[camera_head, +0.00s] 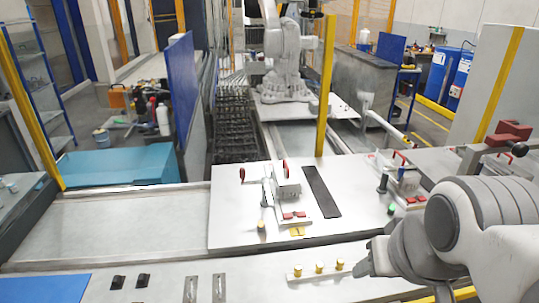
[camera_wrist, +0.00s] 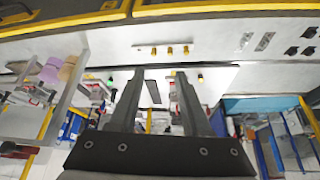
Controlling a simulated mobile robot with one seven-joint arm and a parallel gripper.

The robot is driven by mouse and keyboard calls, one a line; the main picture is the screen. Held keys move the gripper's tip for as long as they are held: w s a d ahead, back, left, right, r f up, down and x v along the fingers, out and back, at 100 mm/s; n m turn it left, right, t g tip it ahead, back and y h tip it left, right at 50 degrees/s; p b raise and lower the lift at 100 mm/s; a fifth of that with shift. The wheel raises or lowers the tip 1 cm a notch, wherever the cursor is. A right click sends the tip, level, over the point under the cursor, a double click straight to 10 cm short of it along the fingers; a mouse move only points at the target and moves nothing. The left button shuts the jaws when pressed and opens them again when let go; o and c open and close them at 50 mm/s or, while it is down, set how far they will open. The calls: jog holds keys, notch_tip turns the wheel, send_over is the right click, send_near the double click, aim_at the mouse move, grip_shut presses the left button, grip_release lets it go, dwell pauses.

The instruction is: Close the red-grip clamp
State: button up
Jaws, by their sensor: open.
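Red-handled clamp hardware sits in two places on the metal table. In the head view, a pale fixture (camera_head: 287,186) stands mid-table, with a red grip (camera_head: 284,168) and red pads at its front. A second fixture (camera_head: 408,181) stands farther right, with red parts and a dark upright post beside it. I cannot tell which is the named clamp or how its lever stands. My gripper (camera_head: 368,262) is at the table's front edge, nearer the camera than both fixtures and apart from them. In the wrist view, my gripper (camera_wrist: 159,74) has its two fingers spread with nothing between them.
A strip with yellow-topped pegs (camera_head: 319,271) lies close left of my gripper. A yellow post (camera_head: 325,85) rises behind the table. A red-handled part (camera_head: 508,134) is on the right bench. A blue mat (camera_head: 42,289) is at lower left. The table's left part is bare.

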dwell(0.3)
